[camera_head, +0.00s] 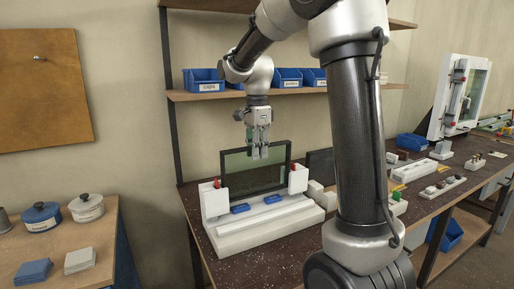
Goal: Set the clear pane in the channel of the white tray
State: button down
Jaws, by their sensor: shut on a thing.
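The clear pane (238,173), greenish with a dark rim, stands upright between the two end posts of the white tray (262,235). Its lower edge is at the tray, behind two blue pads (240,208); I cannot tell whether it sits down in the channel. My gripper (259,155) points down and is shut on the pane's top edge near the middle. A red piece shows on each end post.
A dark panel (320,165) and several white fixtures stand to the right, partly hidden by my arm. A shelf with blue bins (203,80) is behind. A side table at left holds lidded pots (86,207).

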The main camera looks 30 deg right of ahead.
jog(key=shift+f, duration=1.6)
jog(key=c, duration=1.2)
grip_release()
jog(key=shift+r, duration=0.1)
jog(key=shift+r, duration=3.95)
